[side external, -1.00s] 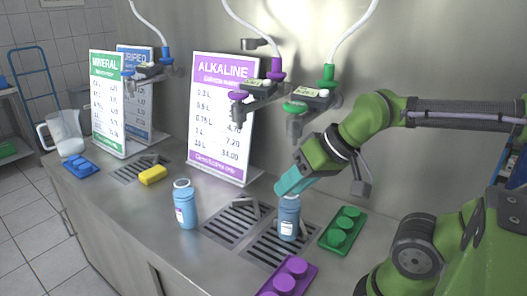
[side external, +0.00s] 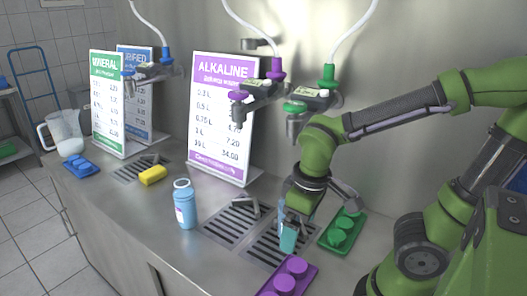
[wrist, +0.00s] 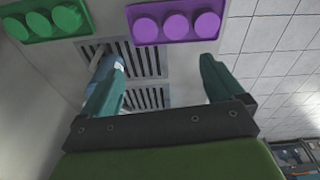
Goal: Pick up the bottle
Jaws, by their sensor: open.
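One light-blue bottle with a white rim and label (side external: 185,205) stands upright on the steel counter, left of the drain grates. A second blue bottle is almost wholly hidden by my gripper (side external: 287,232), which points down over the right grate. In the wrist view a bluish-white part of that bottle (wrist: 119,62) shows behind the left fingertip. My gripper (wrist: 162,64) is open, its teal fingers wide apart. The space between the fingertips looks empty; I cannot tell whether the left finger touches the bottle.
A green tray of round caps (side external: 340,232) lies just right of my gripper, and a purple one (side external: 288,277) in front. Dispenser taps (side external: 300,112) hang above. An upright ALKALINE sign (side external: 222,120) and a yellow sponge (side external: 153,175) are further left.

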